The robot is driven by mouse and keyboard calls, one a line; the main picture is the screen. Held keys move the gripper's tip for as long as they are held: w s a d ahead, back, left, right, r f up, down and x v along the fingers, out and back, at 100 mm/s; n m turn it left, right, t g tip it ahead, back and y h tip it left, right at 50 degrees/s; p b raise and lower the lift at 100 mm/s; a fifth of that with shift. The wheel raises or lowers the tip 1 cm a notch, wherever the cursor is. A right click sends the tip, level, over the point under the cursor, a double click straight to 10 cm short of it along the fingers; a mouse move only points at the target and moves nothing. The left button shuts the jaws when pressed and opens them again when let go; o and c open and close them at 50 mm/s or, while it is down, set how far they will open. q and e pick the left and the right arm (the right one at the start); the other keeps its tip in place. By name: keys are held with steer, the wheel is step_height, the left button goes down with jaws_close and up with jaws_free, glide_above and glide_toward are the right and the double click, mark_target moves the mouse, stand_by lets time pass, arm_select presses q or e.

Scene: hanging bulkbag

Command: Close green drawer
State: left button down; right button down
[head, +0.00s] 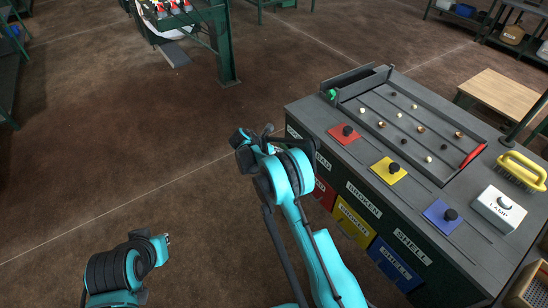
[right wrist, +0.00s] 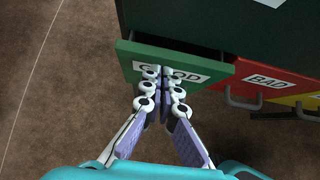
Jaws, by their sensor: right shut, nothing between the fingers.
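The green drawer (right wrist: 205,71), labelled GOOD, shows in the right wrist view. Its front stands out from the dark cabinet, with a gap behind its top edge, so it is partly open. My right gripper (right wrist: 163,75) is shut and empty. Its fingertips overlap the middle of the drawer front and cover part of the label; I cannot tell whether they touch. In the head view my right arm hides the green drawer. My left arm shows at the lower left, but its gripper fingers are not visible.
The red drawer (right wrist: 262,84), labelled BAD, and yellow drawer (head: 355,222) are beside the green one, with handles protruding. Brown floor left of the bench is clear.

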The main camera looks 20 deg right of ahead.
mark_target(287, 149)
steer(key=shift+w+d, duration=0.1)
steer(key=shift+d, duration=0.15)
steer(key=d, duration=0.1)
steer(key=w+d, duration=0.1)
steer(key=shift+d, duration=0.3)
steer(key=shift+r, duration=0.1)
